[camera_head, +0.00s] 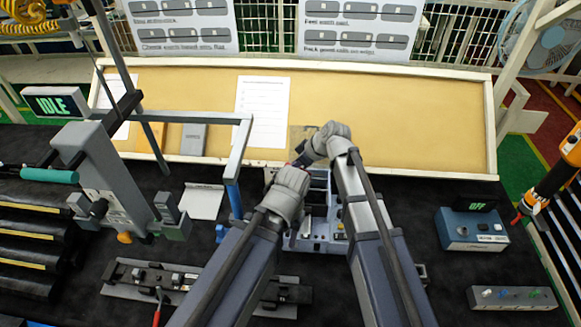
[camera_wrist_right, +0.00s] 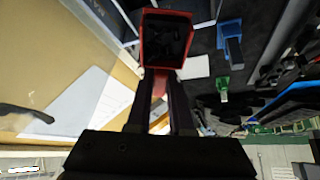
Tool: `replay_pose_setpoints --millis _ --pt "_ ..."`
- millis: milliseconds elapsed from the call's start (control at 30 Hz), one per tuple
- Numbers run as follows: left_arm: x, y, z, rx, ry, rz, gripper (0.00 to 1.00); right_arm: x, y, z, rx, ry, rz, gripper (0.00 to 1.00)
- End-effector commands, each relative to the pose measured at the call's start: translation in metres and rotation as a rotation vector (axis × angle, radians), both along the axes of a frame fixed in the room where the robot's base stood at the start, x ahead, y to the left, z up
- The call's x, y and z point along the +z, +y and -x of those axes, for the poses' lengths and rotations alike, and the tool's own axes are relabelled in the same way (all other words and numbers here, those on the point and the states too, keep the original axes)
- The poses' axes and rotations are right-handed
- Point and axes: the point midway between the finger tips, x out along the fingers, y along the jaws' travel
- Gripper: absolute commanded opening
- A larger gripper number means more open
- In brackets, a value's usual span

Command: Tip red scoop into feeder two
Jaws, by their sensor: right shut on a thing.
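The red scoop (camera_wrist_right: 166,62) shows in the right wrist view, its square mouth facing the camera and dark pieces inside. My right gripper (camera_wrist_right: 160,84) is shut on its handle. In the head view my right gripper (camera_head: 303,157) reaches over the blue-grey unit (camera_head: 322,243) at the middle of the bench, and the scoop is hidden there. My left wrist is beside it, lower left; its fingers are hidden or too unclear to read. The blue-grey unit has open compartments partly behind my arms. I cannot tell which part is feeder two.
A grey press-like stand (camera_head: 115,180) with a frame stands at left. A metal rail fixture (camera_head: 150,278) lies in front. A blue box with an OFF display (camera_head: 470,228) and a button strip (camera_head: 512,297) are at right. The dark bench (camera_head: 410,205) is clear between unit and box.

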Motion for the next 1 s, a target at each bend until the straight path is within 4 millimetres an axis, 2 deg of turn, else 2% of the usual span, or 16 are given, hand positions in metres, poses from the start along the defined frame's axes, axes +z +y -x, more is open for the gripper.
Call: replay_pose_setpoints --millis 33,500,733,1000 --pt "-0.008 0.000 0.000 -0.001 0.000 0.000 0.50 -0.005 -0.003 0.002 -0.004 -0.011 -0.021 0.00" --pt "-0.043 0.000 0.000 -0.009 0.000 -0.002 0.50 -0.010 -0.011 0.006 -0.004 -0.100 -0.208 0.00" --pt "-0.053 0.000 0.000 -0.010 0.000 -0.002 0.50 -0.010 -0.013 0.006 -0.002 -0.127 -0.263 0.00" --pt "-0.056 0.000 0.000 -0.011 0.001 -0.002 0.50 -0.008 -0.014 0.006 -0.002 -0.137 -0.286 0.00"
